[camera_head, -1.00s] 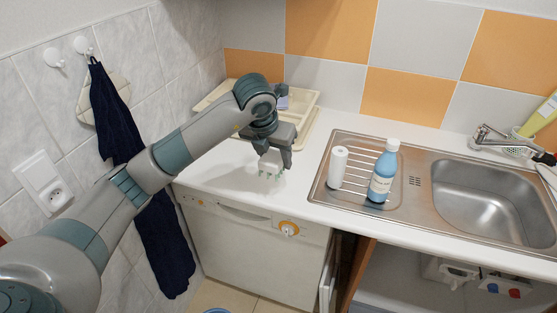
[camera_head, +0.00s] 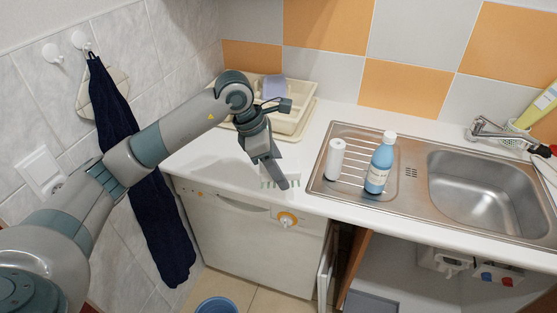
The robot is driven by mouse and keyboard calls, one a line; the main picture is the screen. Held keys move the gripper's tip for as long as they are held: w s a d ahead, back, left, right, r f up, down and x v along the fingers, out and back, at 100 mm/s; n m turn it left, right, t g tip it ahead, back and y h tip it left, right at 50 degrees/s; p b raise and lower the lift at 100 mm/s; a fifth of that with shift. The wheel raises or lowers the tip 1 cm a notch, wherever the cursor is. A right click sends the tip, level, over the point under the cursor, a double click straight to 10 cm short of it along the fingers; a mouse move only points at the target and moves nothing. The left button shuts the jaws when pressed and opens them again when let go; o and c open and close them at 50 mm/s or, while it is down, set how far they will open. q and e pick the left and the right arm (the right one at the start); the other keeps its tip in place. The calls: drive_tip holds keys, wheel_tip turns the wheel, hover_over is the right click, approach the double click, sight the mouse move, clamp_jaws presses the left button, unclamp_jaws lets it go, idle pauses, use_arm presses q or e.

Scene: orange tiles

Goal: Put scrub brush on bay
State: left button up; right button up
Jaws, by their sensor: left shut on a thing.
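The scrub brush (camera_head: 268,182) is a pale, whitish piece with green bristles pointing down. It is at the front part of the white counter, left of the sink unit. My left gripper (camera_head: 279,181) points down and is shut on the brush; its fingers hide the brush's middle. I cannot tell whether the bristles touch the counter. The picture does not mark which place is the bay. The ribbed metal drainboard (camera_head: 345,194) lies to the right of the brush, and a cream dish rack (camera_head: 298,122) stands behind my arm. My right gripper is not in view.
The sink basin (camera_head: 480,190) is empty. A tap (camera_head: 490,130) stands behind it. A dark towel (camera_head: 150,200) hangs on the left wall.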

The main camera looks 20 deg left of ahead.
use_arm(q)
drive_tip(key=s+m, duration=0.1)
drive_tip(key=m, duration=0.1)
drive_tip(key=s+d+m+g, duration=0.1)
drive_tip(key=m, duration=0.1)
drive_tip(key=shift+s+r+g+h, duration=0.15)
drive_tip(key=shift+g+h, duration=0.15)
drive_tip(key=s+r+m+g+y+p, duration=0.2)
drive_tip(key=s+m, duration=0.9)
drive_tip(key=m, duration=0.8)
drive_tip(key=g+y+p, duration=0.1)
drive_tip(key=g+y, duration=0.1)
drive_tip(key=g, duration=0.1)
drive_tip(key=shift+s+d+r+y, duration=0.2)
drive_tip(key=shift+d+y, duration=0.1)
drive_tip(key=shift+d, duration=0.1)
drive_tip(key=shift+w+d, duration=0.1)
